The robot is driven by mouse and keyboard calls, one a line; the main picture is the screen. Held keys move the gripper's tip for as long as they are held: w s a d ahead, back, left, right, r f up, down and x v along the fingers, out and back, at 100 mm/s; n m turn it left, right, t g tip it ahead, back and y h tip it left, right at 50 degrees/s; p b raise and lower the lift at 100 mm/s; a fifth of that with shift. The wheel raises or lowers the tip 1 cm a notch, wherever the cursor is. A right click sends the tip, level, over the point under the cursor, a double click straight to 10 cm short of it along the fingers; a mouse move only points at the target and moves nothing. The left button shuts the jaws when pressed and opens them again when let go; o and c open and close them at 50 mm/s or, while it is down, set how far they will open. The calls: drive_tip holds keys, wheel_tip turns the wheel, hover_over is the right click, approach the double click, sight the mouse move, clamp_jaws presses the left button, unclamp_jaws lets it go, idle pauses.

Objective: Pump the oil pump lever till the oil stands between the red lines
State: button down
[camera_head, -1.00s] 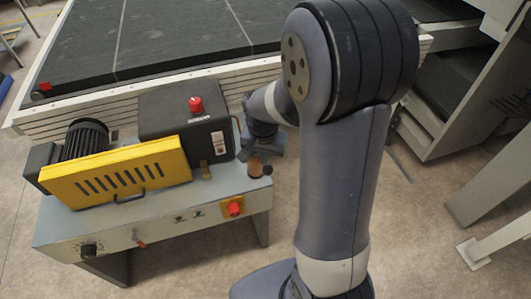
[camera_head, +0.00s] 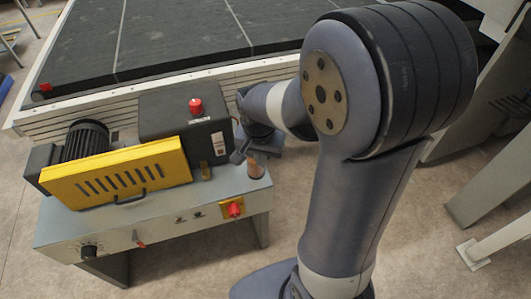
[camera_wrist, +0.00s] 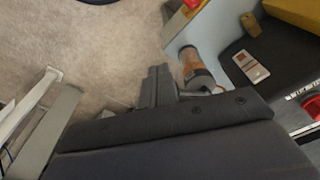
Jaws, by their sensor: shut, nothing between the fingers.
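A small clear cylinder with orange-brown oil (camera_head: 256,171) stands at the right end of the grey machine bench. It also shows in the wrist view (camera_wrist: 194,66), tilted in the picture. Its red lines are too small to make out. I cannot tell the pump lever apart from the dark parts around the cylinder's top and my gripper. In the wrist view my gripper (camera_wrist: 158,84) shows as dark shut fingers just left of the cylinder, with nothing held. Contact cannot be told.
A dark box (camera_head: 180,118) with a red button and a white label (camera_wrist: 250,67) stands left of the cylinder. A yellow guard (camera_head: 115,173) and motor (camera_head: 86,138) are farther left. A red switch (camera_head: 234,209) is on the bench front. The conveyor bed (camera_head: 170,38) lies behind.

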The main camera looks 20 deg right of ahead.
wheel_tip(320, 180, up, 8)
drive_tip(key=shift+s+a, duration=0.25)
drive_tip(key=shift+s, duration=0.2)
drive_tip(key=shift+f, duration=0.2)
idle(0.4)
wheel_tip(320, 180, down, 8)
drive_tip(key=w+d+r+p, duration=0.1)
drive_tip(key=r+p, duration=0.1)
drive_tip(key=w+d+r+p, duration=0.1)
drive_tip(key=w+p, duration=0.1)
drive_tip(key=p, duration=0.1)
drive_tip(key=shift+w+r+p, duration=0.15)
drive_tip(key=shift+r+p, duration=0.2)
drive_tip(key=shift+r, duration=0.05)
drive_tip(key=shift+d+r+p, duration=0.1)
drive_tip(key=shift+r+p, duration=0.3)
drive_tip(key=shift+r, duration=0.05)
drive_tip(key=shift+r+p, duration=0.7)
drive_tip(key=shift+r, duration=0.35)
